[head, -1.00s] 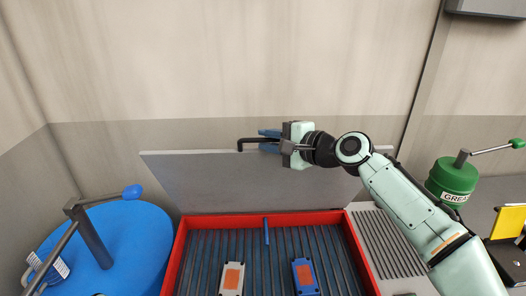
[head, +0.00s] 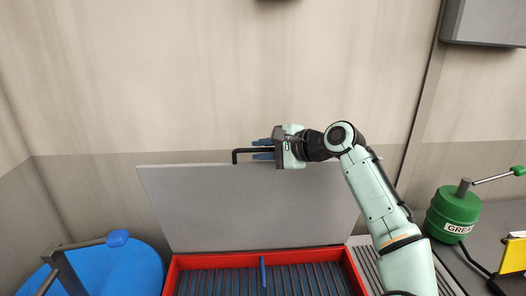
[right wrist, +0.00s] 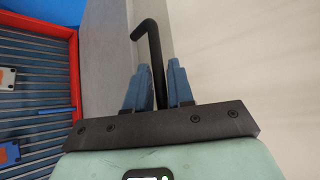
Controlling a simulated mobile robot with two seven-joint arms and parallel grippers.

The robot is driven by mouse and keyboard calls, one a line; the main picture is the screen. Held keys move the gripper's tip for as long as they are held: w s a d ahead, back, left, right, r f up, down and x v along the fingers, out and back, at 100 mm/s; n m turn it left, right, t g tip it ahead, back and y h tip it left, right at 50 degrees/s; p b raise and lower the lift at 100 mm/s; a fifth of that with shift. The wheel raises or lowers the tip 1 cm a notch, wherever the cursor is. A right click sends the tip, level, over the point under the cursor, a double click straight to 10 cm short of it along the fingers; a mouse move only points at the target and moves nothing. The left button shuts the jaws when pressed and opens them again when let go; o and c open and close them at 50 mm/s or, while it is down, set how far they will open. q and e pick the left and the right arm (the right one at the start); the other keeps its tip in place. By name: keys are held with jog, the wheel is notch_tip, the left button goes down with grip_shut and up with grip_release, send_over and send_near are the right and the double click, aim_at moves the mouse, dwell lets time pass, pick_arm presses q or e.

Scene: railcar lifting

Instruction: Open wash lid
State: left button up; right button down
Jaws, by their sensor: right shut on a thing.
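The grey wash lid (head: 250,208) stands raised at the back of the red wash tub (head: 205,262), close to upright. Its black bent handle (head: 235,156) shows at the lid's top edge. My right gripper (head: 262,149) is at this edge, its blue fingers shut on the handle. In the right wrist view the black handle (right wrist: 150,45) runs between the two fingers (right wrist: 157,88), with the lid (right wrist: 112,45) beside it. The tub's red rim (right wrist: 73,60) shows at left there. My left gripper is not in view.
A blue drum (head: 125,268) with a lever stands left of the tub. A green grease can (head: 452,215) and a yellow item (head: 513,255) are at right. A beige and grey wall (head: 230,80) is behind the lid. A grey box (head: 490,22) hangs top right.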

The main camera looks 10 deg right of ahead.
dwell(0.3)
jog(key=c, duration=1.2)
grip_release()
jog(key=shift+o, duration=0.2)
jog(key=shift+d, duration=0.1)
jog(key=v, duration=1.3)
jog(key=shift+s+b, duration=0.2)
jog(key=shift+b, duration=0.15)
jog(key=shift+r, duration=0.1)
